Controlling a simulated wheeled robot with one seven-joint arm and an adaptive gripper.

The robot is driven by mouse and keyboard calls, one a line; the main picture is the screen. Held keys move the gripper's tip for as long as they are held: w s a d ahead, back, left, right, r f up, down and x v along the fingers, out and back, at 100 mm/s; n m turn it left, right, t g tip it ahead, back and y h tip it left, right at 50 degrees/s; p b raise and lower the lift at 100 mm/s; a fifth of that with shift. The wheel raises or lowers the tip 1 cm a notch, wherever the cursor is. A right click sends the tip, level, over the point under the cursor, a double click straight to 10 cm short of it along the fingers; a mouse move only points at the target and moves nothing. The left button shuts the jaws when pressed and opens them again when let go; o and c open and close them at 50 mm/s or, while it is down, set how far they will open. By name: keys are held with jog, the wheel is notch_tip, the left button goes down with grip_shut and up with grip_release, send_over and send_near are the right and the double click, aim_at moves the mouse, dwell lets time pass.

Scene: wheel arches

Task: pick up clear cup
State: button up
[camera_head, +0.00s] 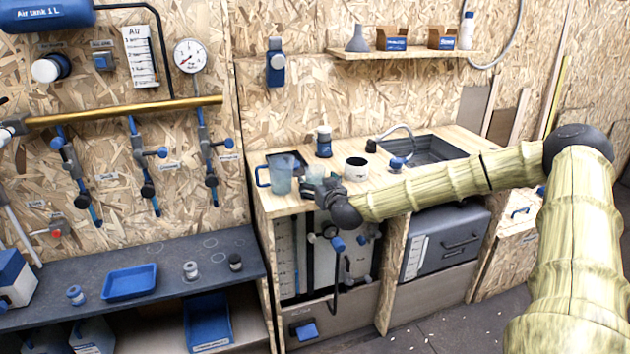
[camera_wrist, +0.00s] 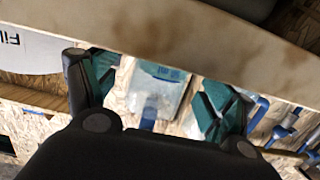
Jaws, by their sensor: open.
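The clear cup (camera_head: 315,176) stands on the wooden counter in the head view, just right of a bluish see-through jug (camera_head: 281,174) with a blue handle. My gripper (camera_head: 322,190) is at the counter's front edge, close to the cup and partly covering it. In the wrist view my gripper (camera_wrist: 158,92) is open, with its teal finger pads apart. A clear vessel (camera_wrist: 160,85) with blue parts shows between the fingers; I cannot tell whether it is the cup, the jug or both overlapping. I cannot tell whether any finger touches the cup.
A white mug (camera_head: 355,168) and a blue-and-dark bottle (camera_head: 324,142) stand behind and right of the cup. A sink (camera_head: 425,150) is further right. A dark bench (camera_head: 225,252) with a blue tray (camera_head: 130,282) is at the left.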

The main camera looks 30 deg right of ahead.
aim_at(319, 174)
jog(key=shift+w+d, duration=0.1)
jog(key=shift+w, duration=0.2)
jog(key=c, duration=1.1)
jog(key=shift+r, duration=0.25)
jog(key=shift+r, duration=1.4)
jog(key=shift+s+r, duration=0.15)
jog(key=shift+s, duration=0.05)
jog(key=shift+w+a+f+v, duration=0.15)
jog(key=shift+a+v, duration=0.25)
jog(key=shift+v, duration=2.15)
jog(key=shift+a+f+v, duration=0.2)
jog(key=shift+a+v, duration=0.25)
jog(key=shift+v, duration=2.1)
jog(key=shift+w+a+f+v, duration=0.15)
jog(key=shift+a+v, duration=0.25)
jog(key=shift+v, duration=2.15)
